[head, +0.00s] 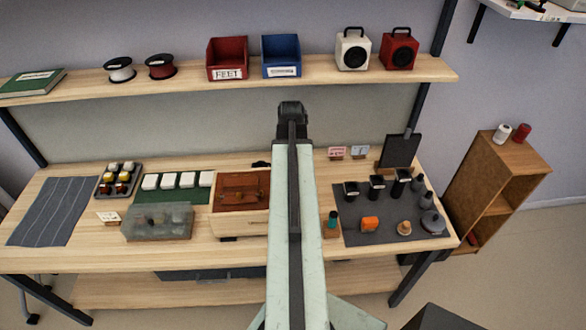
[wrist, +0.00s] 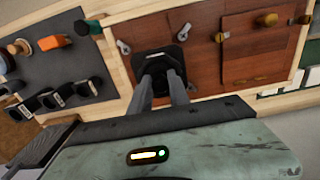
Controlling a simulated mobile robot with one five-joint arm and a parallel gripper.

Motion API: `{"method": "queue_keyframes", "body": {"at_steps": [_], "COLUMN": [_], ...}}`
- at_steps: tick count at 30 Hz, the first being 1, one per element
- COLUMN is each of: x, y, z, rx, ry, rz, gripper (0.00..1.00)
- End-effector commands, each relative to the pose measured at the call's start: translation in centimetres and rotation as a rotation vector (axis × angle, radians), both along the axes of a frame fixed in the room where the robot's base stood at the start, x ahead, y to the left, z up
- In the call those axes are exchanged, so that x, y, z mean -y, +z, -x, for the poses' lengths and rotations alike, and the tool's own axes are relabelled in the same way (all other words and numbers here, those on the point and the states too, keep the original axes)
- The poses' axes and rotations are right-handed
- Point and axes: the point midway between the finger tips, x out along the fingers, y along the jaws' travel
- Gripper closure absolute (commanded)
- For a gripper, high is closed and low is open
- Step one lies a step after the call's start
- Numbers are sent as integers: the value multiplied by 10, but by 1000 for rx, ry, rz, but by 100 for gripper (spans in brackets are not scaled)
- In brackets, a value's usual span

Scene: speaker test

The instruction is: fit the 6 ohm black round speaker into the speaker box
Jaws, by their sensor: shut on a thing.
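The speaker box (head: 238,226) is a pale wooden box with a red-brown top. It stands mid-table in the head view, its right part hidden behind my arm. In the wrist view its red-brown panel (wrist: 210,62) shows small grey clips around the black speaker. My gripper (wrist: 166,84) is shut on this black speaker (wrist: 160,60), which has a squarish dark rim. The speaker is over the left part of the panel; I cannot tell whether it touches or sits in an opening. No ohm marking on it is readable.
A dark mat (head: 388,234) right of the box holds several labelled black holders, an orange block (head: 370,224) and a tan knob (head: 404,228). A translucent case (head: 157,223) and a green mat with white blocks stand left. A shelf (head: 200,83) runs above.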

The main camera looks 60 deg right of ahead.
Motion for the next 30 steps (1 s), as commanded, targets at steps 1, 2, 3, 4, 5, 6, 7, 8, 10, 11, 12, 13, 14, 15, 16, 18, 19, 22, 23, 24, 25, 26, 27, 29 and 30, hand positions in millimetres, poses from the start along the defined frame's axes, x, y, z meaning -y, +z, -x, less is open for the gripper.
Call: {"method": "queue_keyframes", "body": {"at_steps": [1, 2, 3, 4, 5, 6, 7, 8, 10, 11, 12, 13, 14, 15, 16, 18, 19, 22, 23, 24, 25, 26, 27, 29, 30], "x": [0, 0, 0, 0, 0, 0, 0, 0, 0, 0, 0, 0, 0, 0, 0, 0, 0, 0, 0, 0, 1, 0, 1, 1, 1], "y": [-2, -2, -3, -3, -3, -4, -4, -5, -6, -6, -7, -7, -8, -9, -9, -10, -10, -12, -12, -13, -13, -14, -14, -15, -16], "z": [0, 0, 0, 0, 0, 0, 0, 0, 0, 0, 0, 0, 0, 0, 0, 1, 1, 1, 1, 1, 1, 1, 1, 1, 1], "rx": [0, 0, 0, 0, 0, 0, 0, 0, 0, 0, 0, 0, 0, 0, 0, 0, 0, 0, 0, 0, 0, 0, 0, 0, 0], "ry": [0, 0, 0, 0, 0, 0, -1, -1, -1, -1, -1, -1, -1, -1, -1, -1, -1, -1, -1, -1, -1, -1, -1, -1, -1], "rz": [0, 0, 0, 0, 0, 0, 0, 0, 0, 0, 0, 0, 0, 0, 0, 0, 0, 0, 0, 0, 0, 0, 0, 0, 0], "gripper": [100, 100, 100, 100, 100, 100, 100, 100, 100, 100, 100, 100, 100, 100, 100, 100, 100, 100, 100, 100, 100, 100, 100, 100, 100]}}
